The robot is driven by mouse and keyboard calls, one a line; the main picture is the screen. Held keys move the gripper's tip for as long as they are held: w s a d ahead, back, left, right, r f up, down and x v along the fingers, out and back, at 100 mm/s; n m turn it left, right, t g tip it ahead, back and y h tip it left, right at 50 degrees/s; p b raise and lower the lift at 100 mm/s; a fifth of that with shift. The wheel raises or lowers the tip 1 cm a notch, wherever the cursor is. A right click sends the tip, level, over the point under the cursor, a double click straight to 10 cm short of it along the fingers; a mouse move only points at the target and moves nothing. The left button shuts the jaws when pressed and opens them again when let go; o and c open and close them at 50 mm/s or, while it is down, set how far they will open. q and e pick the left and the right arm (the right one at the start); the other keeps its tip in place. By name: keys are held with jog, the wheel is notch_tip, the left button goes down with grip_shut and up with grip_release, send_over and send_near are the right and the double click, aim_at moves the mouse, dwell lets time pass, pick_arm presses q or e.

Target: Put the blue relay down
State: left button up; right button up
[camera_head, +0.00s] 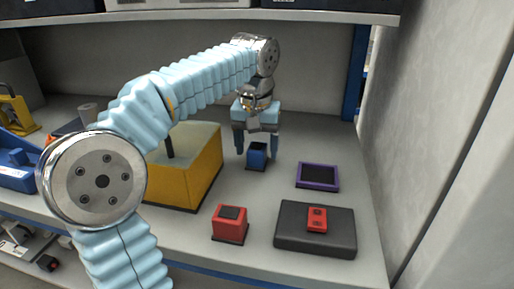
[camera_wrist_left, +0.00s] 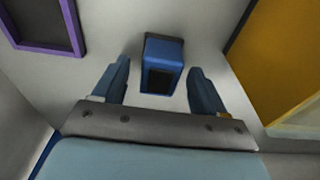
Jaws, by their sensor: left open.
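The blue relay (camera_head: 257,156) is a small blue block with a dark base, upright on the grey shelf between the yellow box and the purple-framed tray. My left gripper (camera_head: 257,150) is open just behind and above it, with a finger to either side. In the left wrist view, the blue relay (camera_wrist_left: 162,64) lies between and a little beyond the two spread fingertips of the left gripper (camera_wrist_left: 160,72), with a gap on each side. My right gripper is in neither view.
A yellow box (camera_head: 198,170) stands to the left. A purple-framed tray (camera_head: 318,177) lies to the right. In front are a red relay-like block (camera_head: 229,224) and a black pad (camera_head: 334,240) bearing a small red piece (camera_head: 317,219). A wall bounds the right side.

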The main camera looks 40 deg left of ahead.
aim_at(255, 150)
pick_arm(q)
notch_tip(255, 150, up, 11)
jog(key=s+p, duration=0.1)
jog(key=p, duration=0.1)
jog(key=shift+d, duration=0.3)
jog(key=shift+s, duration=0.15)
dwell(1.1)
